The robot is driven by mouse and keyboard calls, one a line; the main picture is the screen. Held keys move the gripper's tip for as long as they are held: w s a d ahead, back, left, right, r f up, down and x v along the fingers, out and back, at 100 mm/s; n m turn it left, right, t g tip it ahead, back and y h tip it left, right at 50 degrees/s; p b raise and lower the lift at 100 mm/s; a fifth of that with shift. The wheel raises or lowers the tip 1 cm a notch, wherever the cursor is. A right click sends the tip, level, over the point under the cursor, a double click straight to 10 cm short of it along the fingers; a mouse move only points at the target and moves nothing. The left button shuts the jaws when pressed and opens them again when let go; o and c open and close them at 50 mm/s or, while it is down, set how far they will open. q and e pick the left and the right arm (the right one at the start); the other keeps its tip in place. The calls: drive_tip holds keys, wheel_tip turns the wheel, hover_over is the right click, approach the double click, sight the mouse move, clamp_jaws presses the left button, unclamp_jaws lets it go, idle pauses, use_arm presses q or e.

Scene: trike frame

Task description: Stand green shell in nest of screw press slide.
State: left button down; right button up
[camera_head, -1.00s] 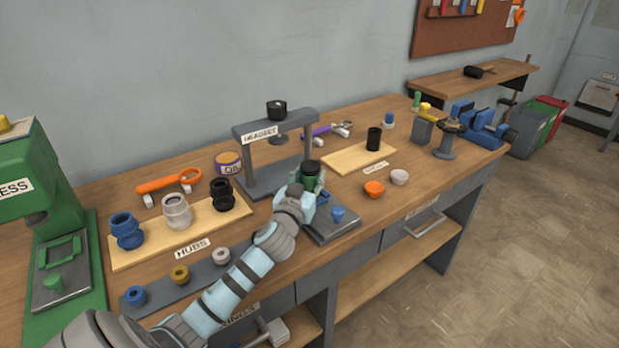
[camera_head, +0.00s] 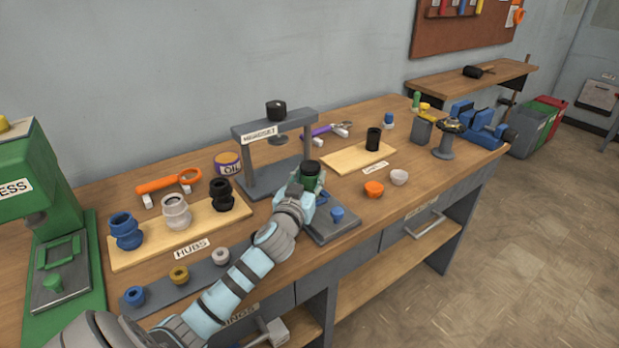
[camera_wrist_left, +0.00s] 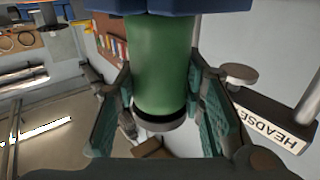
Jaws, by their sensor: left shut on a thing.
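The green shell (camera_head: 311,182) is upright with a dark top rim, over the slide plate (camera_head: 330,229) of the screw press (camera_head: 276,128). My left gripper (camera_head: 306,192) is shut on the shell from the front left. In the left wrist view the green shell (camera_wrist_left: 160,62) is between the two finger pads of the gripper (camera_wrist_left: 160,95). Blue nest blocks (camera_wrist_left: 190,6) border the shell's far end there. I cannot tell whether the shell is seated in the nest or just above it. A blue knob (camera_head: 337,214) is on the slide's front. My right gripper is not in view.
A board with hubs (camera_head: 185,232) and a strip with rings (camera_head: 200,272) lie at left. A pale board (camera_head: 350,160) holds a black shell (camera_head: 373,139). Bare bench lies at front right.

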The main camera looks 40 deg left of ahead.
use_arm(q)
drive_tip(key=shift+f, duration=0.3)
drive_tip(key=shift+s+d+f+b, duration=0.1)
drive_tip(key=shift+d+b, duration=0.15)
drive_tip(key=shift+b, duration=0.2)
drive_tip(key=shift+a+r+p, duration=0.2)
drive_tip(key=shift+r+p, duration=0.1)
drive_tip(key=shift+p, duration=0.1)
drive_tip(key=shift+a, duration=0.1)
drive_tip(key=shift+f+b, duration=0.2)
drive_tip(key=shift+b, duration=0.15)
idle(1.1)
drive_tip(key=shift+r, duration=0.15)
